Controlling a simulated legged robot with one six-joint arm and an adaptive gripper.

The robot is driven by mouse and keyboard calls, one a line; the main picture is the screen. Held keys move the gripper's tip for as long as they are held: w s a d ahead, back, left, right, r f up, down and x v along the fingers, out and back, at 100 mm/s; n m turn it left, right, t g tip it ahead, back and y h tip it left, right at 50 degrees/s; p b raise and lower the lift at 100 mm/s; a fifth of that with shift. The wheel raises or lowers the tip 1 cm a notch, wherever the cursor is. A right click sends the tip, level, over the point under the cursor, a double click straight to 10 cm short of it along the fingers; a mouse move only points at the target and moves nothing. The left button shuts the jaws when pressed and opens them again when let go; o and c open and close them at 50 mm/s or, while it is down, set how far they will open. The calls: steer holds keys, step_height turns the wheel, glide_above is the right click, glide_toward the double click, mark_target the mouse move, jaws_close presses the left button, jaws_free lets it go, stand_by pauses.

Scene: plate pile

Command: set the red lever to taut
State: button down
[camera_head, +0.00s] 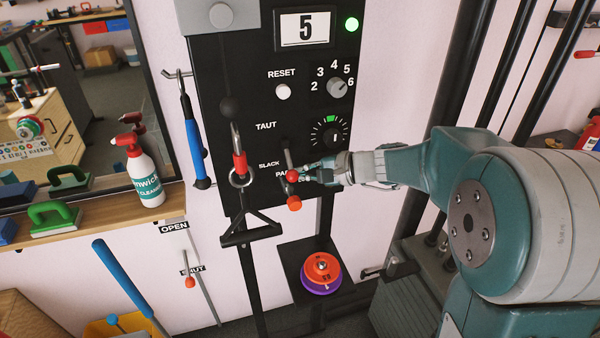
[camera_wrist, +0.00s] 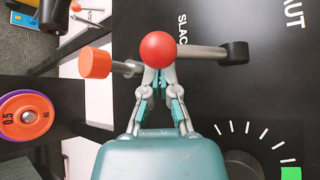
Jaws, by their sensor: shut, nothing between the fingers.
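The red lever (camera_head: 292,176) has a round red knob and a grey shaft on the black panel. Its knob points down from the pivot, beside the SLACK lettering and below the TAUT lettering (camera_head: 266,126). In the wrist view the red knob (camera_wrist: 158,48) is in front of my fingertips, with the shaft running right to a black pivot. My gripper (camera_head: 303,173) is at the lever from the right; its fingers (camera_wrist: 159,76) are shut with nothing between them. The fingertips are partly hidden by the knob, so I cannot tell whether they touch it.
An orange knob (camera_head: 294,203) sits just below the red one. A dial (camera_head: 329,134) is close by on the right. A black handle (camera_head: 251,230) hangs left. Orange and purple discs (camera_head: 321,268) rest below. A spray bottle (camera_head: 146,172) stands on the shelf.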

steer(key=shift+s+r+m+g+h, duration=0.3)
steer(key=shift+m+g, duration=0.1)
steer(key=shift+g, duration=0.1)
step_height(320, 180, up, 7)
steer(key=s+m+g+h, duration=0.1)
steer(key=m+g+h, duration=0.1)
steer(key=m+g, duration=0.2)
steer(key=shift+d+g+h, duration=0.2)
steer(key=shift+g+h, duration=0.1)
steer(key=shift+g, duration=0.4)
steer(key=shift+r, duration=0.2)
steer(key=shift+w+r, duration=0.1)
stand_by(0.7)
steer(key=v, duration=1.2)
